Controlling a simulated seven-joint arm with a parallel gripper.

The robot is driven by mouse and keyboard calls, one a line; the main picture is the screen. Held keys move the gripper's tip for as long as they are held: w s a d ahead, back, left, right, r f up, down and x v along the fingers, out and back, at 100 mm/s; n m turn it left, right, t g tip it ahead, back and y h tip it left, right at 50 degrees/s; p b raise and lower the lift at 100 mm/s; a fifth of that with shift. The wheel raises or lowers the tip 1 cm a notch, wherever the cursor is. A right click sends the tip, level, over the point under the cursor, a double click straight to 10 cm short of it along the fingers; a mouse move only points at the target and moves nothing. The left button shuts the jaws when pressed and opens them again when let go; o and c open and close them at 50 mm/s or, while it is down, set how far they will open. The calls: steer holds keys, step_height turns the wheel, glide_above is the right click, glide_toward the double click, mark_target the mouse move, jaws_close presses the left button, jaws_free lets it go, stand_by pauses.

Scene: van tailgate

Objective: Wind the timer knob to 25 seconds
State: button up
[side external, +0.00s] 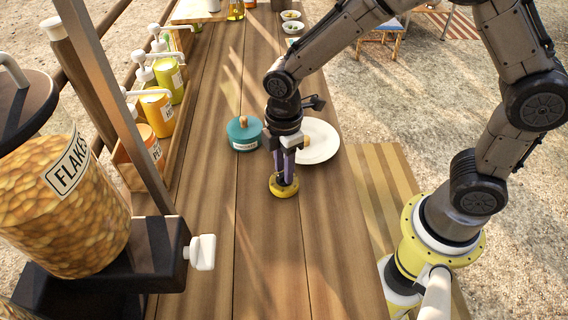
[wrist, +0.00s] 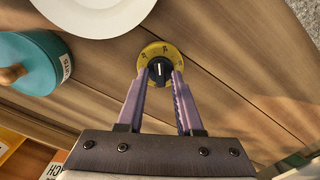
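The timer is a small yellow disc (side external: 284,187) lying flat on the wooden table below my gripper. In the wrist view its yellow dial (wrist: 149,55) carries dark marks too small to read. A dark knob (wrist: 159,70) with a white pointer line sits at its centre. My gripper (wrist: 159,77) points down at the timer, its two purple fingers at either side of the knob. The fingertips sit close against the knob; I cannot tell whether they press on it. In the side view my gripper (side external: 284,178) partly hides the knob.
A teal lidded pot (side external: 243,134) and a white plate (side external: 318,142) stand just behind the timer. A rack with pump bottles (side external: 157,110) runs along the left edge. A large flakes dispenser (side external: 65,205) stands at the front left. The table in front of the timer is clear.

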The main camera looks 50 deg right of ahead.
steer(key=shift+f, duration=0.35)
steer(key=shift+c, duration=0.2)
steer(key=c, duration=0.4)
stand_by(0.6)
